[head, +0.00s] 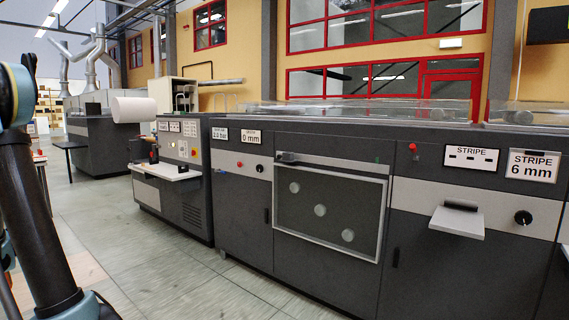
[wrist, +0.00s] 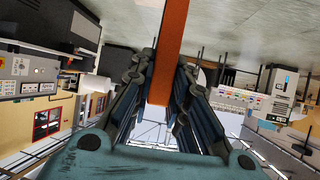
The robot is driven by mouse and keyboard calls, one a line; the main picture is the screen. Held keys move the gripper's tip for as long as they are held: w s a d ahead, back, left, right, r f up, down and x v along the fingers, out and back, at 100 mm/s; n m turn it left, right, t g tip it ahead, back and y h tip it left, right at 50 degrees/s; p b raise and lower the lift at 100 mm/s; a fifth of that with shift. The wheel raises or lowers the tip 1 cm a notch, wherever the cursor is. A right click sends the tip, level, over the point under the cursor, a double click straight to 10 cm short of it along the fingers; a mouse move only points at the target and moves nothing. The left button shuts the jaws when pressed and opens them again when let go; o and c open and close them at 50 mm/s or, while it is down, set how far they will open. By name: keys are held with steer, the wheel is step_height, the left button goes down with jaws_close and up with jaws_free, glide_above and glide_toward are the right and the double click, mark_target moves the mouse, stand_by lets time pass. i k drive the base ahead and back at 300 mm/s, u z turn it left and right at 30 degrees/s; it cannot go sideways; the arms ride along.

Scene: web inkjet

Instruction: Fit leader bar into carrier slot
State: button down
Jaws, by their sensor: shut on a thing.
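An orange bar (wrist: 172,45), which I take to be the leader bar, runs from the top edge of the wrist view down between the fingers of my gripper (wrist: 166,70). The fingers are shut on it, one on each side. Its upper end is cut off by the picture edge. My gripper and the bar are not in the head view, where only part of my arm shows at the left. I cannot make out a carrier slot for certain in either view.
A long dark machine (head: 240,220) fills the middle and right of the head view. It has a framed window panel (head: 330,212), a small protruding shelf (head: 457,222) and a "STRIPE 6 mm" sign (head: 532,166). The floor (head: 180,275) in front is clear.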

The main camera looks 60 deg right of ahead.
mark_target(288, 160)
steer(key=z, duration=0.05)
steer(key=k, duration=1.8)
steer(key=z, duration=1.9)
steer(key=i, duration=1)
